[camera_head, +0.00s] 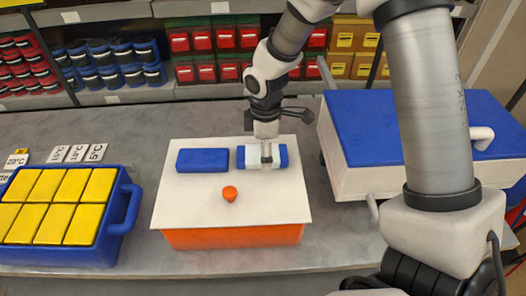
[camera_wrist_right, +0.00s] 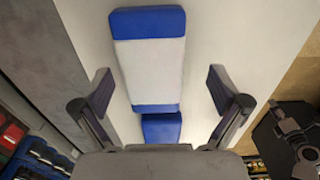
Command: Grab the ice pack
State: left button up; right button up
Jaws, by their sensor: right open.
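A blue ice pack with a white middle band (camera_head: 279,153) lies on the white lid (camera_head: 185,205) of an orange box. In the right wrist view the banded pack (camera_wrist_right: 148,62) shows its white middle between blue ends. A plain blue pack (camera_head: 202,160) lies to its left on the lid; a blue pack (camera_wrist_right: 162,126) also shows partly, cut off by the gripper body. My right gripper (camera_wrist_right: 162,88) is open, with its fingers apart on either side of the banded pack's line. In the head view the gripper (camera_head: 266,154) is over that pack. My left gripper is not in view.
A blue crate of yellow blocks (camera_head: 122,226) stands at left, with labelled cards (camera_head: 76,154) behind. A white case with a blue top (camera_head: 360,125) stands close on the right. Shelves of bins (camera_head: 112,66) line the back.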

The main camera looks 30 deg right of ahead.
jog(key=shift+w+d+f, duration=0.1)
jog(key=shift+w+f, duration=0.7)
jog(key=shift+f, duration=0.2)
jog(key=shift+s+r, duration=0.3)
jog(key=shift+s, duration=0.15)
jog(key=c, duration=0.9)
jog(key=shift+s, duration=0.1)
jog(key=c, duration=0.6)
